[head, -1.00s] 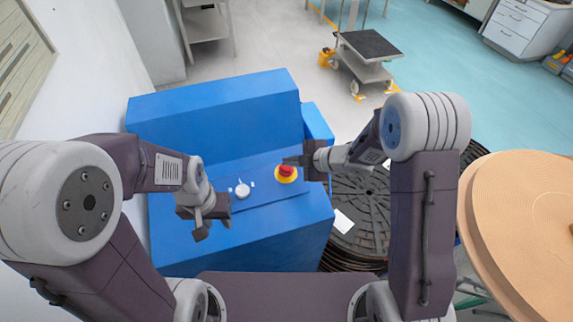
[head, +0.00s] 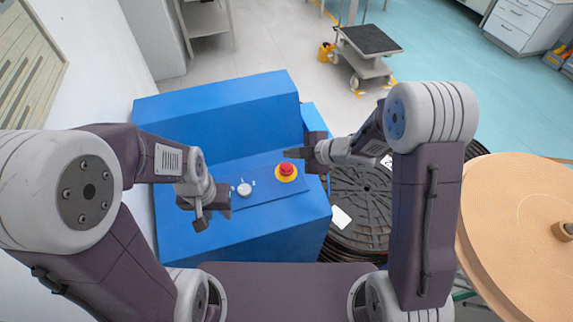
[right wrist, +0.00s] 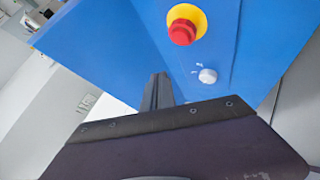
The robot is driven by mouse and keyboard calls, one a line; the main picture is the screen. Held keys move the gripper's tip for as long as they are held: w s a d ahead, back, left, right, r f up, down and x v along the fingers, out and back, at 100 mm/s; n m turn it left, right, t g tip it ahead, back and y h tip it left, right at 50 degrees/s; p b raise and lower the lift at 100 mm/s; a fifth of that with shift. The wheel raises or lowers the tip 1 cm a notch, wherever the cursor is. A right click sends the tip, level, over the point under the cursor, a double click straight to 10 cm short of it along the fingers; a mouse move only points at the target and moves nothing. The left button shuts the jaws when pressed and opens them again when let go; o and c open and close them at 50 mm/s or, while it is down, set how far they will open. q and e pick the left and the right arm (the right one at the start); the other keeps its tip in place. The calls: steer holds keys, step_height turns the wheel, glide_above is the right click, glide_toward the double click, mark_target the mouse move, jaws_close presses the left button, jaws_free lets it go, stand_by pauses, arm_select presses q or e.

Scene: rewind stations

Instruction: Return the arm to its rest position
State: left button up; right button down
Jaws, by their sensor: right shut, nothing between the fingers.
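My right gripper (head: 290,154) is shut and empty. In the head view it is above the blue machine (head: 220,103), just behind the red emergency button (head: 287,169) on its yellow base. In the right wrist view the shut fingers (right wrist: 158,90) point at the blue panel, apart from the red button (right wrist: 182,32) and the white knob (right wrist: 208,76). My left gripper (head: 200,222) hangs over the left front of the blue machine, left of the white knob (head: 244,189). Its fingertips are too small and dark to tell their opening.
A black slatted reel (head: 362,205) stands right of the machine, partly behind my right arm. A large tan roll (head: 520,215) is at the far right. A white wall is at left.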

stand_by(0.5)
step_height(320, 180, up, 6)
steer(key=w+d+t, duration=0.2)
steer(key=s+d+r+m+t+h, duration=0.1)
steer(key=s+d+m+h, duration=0.1)
steer(key=d+m+h, duration=0.6)
steer(key=s+d+f+m+g, duration=0.3)
steer(key=s+f+m+g, duration=0.1)
steer(key=s+m, duration=0.3)
steer(key=s+d+f+m+g, duration=0.3)
steer(key=s+m, duration=0.3)
steer(key=s, duration=0.6)
steer(key=shift+d+f+m+g, duration=0.4)
